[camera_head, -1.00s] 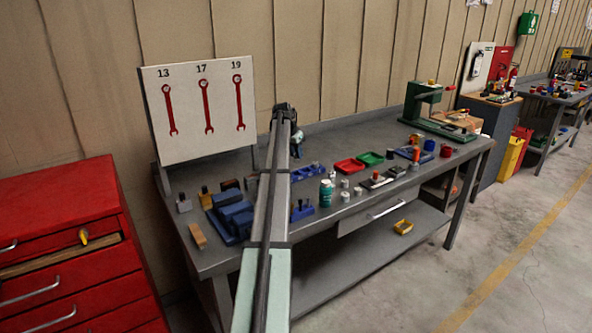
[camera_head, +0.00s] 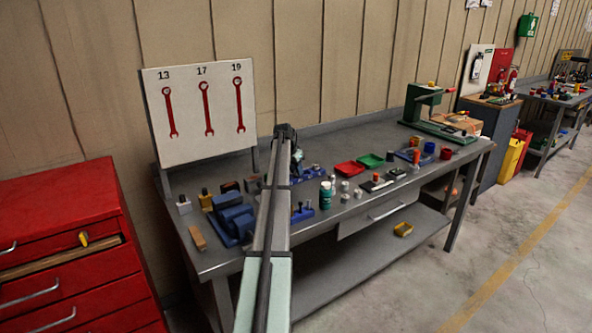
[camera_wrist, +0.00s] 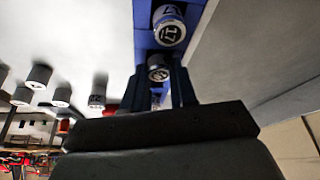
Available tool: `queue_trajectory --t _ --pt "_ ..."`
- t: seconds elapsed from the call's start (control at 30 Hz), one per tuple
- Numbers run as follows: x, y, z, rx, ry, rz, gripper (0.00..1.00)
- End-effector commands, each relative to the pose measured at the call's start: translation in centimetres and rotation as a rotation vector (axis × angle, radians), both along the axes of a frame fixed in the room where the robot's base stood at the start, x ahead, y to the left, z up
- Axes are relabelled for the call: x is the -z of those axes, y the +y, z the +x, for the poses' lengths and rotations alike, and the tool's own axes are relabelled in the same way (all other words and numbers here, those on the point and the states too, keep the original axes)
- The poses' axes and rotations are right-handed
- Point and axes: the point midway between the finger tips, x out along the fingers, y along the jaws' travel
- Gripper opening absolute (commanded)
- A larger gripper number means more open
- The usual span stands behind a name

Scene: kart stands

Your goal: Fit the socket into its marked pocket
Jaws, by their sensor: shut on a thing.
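My gripper (camera_wrist: 158,92) is shut on a grey metal socket (camera_wrist: 158,68), whose dark round end faces the wrist camera. Both are over a blue holder (camera_wrist: 143,38). A silver round piece marked 17 (camera_wrist: 168,28) is at the holder just beyond the held socket. I cannot tell whether it is a seated socket or the marked pocket, nor whether the held socket touches the holder. In the head view the blue holder (camera_head: 312,173) shows behind my arm, and the fingertips are hidden.
Several loose sockets (camera_wrist: 62,95) stand on the bench left of my gripper in the wrist view. A teal bottle (camera_head: 326,195) stands in front of the holder.

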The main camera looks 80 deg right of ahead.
Motion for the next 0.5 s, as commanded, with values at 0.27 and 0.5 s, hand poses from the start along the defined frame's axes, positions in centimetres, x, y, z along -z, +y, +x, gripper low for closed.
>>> queue_trajectory --t 0.27,0.5 --pt "0.04 -0.01 0.00 0.000 0.000 0.000 0.50" --pt "0.01 0.00 0.00 0.000 0.000 0.000 0.52"
